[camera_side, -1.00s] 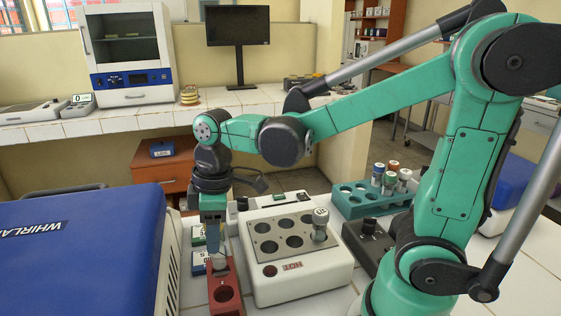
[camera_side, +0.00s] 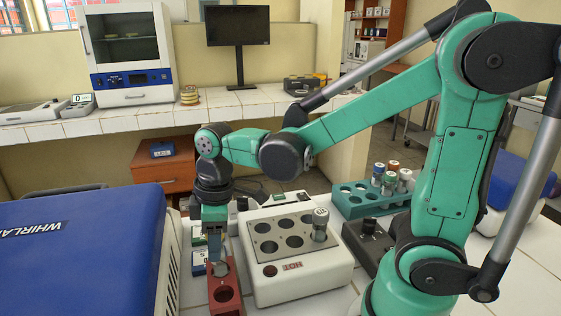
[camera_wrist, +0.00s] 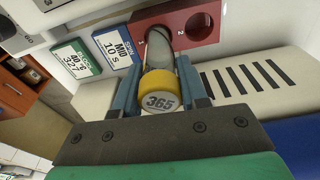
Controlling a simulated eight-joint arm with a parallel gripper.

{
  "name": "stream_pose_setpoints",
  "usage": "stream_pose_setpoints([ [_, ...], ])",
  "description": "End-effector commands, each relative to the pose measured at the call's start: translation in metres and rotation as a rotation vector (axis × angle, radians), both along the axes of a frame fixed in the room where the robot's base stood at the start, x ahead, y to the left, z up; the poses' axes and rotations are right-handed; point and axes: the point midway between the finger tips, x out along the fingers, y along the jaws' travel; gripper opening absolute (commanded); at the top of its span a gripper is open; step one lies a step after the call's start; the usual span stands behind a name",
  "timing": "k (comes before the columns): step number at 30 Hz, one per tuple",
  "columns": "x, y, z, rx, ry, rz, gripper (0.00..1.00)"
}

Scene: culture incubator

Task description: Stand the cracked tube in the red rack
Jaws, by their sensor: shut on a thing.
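My gripper (camera_wrist: 161,92) is shut on a tube with a yellow cap (camera_wrist: 160,90) marked 365. The grey, cloudy tube body (camera_wrist: 159,42) points away from the wrist camera towards hole 1 of the red rack (camera_wrist: 178,14). In the side view my gripper (camera_side: 215,240) points down over the far hole of the red rack (camera_side: 226,307). The tube's lower part (camera_side: 221,268) shows at that hole; how deep it sits I cannot tell. The near hole, marked 2, is empty. No crack can be made out on the tube.
A white hot block (camera_side: 300,287) stands close right of the rack. A blue-lidded centrifuge (camera_side: 80,250) is close on the left. A teal rack (camera_side: 350,205) with capped tubes stands further right.

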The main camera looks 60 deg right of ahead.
Motion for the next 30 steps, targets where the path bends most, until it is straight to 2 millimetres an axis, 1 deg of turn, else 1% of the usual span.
stream_pose_setpoints([
  [21,0.000,0.000,-0.030,0.000,0.000,0.000,0.00],
  [30,0.000,0.000,-0.034,0.000,0.000,0.000,0.00],
])
